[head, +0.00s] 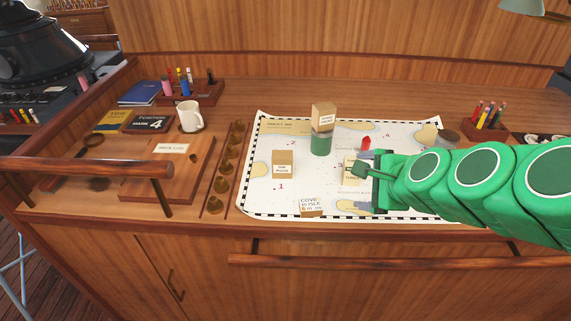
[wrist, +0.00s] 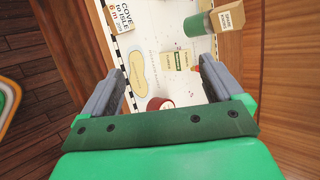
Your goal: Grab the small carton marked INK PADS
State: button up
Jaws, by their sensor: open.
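A small tan carton (head: 282,164) with a white label that seems to read INK PADS stands upright on the left half of the chart. My gripper (head: 362,165) is over the right half of the chart, clearly to the right of this carton and apart from it. In the wrist view its jaws (wrist: 163,75) are spread wide with nothing between them. I cannot make out the INK PADS carton in the wrist view. Another tan carton (head: 324,114) sits on top of a green cylinder (head: 321,144); both also show in the wrist view.
The chart (head: 265,205) covers the middle of the wooden desk. A COVE TO ISLE block (head: 311,207) stands at its front edge, and a cream printed item (head: 349,170) lies near my gripper. A row of brass weights (head: 221,186) runs left of the chart. A rail (head: 330,262) crosses the front.

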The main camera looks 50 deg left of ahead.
jog(key=a+m+t+y, duration=0.15)
jog(key=a+m, duration=0.35)
jog(key=a, duration=0.6)
jog(key=m+t+h, duration=0.1)
jog(key=m+t, duration=0.3)
jog(key=m, duration=1)
send_near(282, 161)
jog(key=x, duration=0.4)
jog(key=shift+w+a+f, duration=0.1)
jog(key=shift+a+f, duration=0.1)
jog(key=shift+f, duration=0.25)
jog(key=shift+t+x, duration=0.25)
jog(key=shift+x, duration=0.7)
jog(key=shift+r+x, duration=0.2)
jog(key=shift+x, duration=2.2)
jog(key=shift+w+a+f, duration=0.25)
jog(key=shift+w+a, duration=0.15)
jog(key=shift+a, duration=0.05)
jog(key=shift+c, duration=0.2)
jog(key=c, duration=1.1)
jog(key=shift+o, duration=0.2)
jog(key=shift+r, duration=0.15)
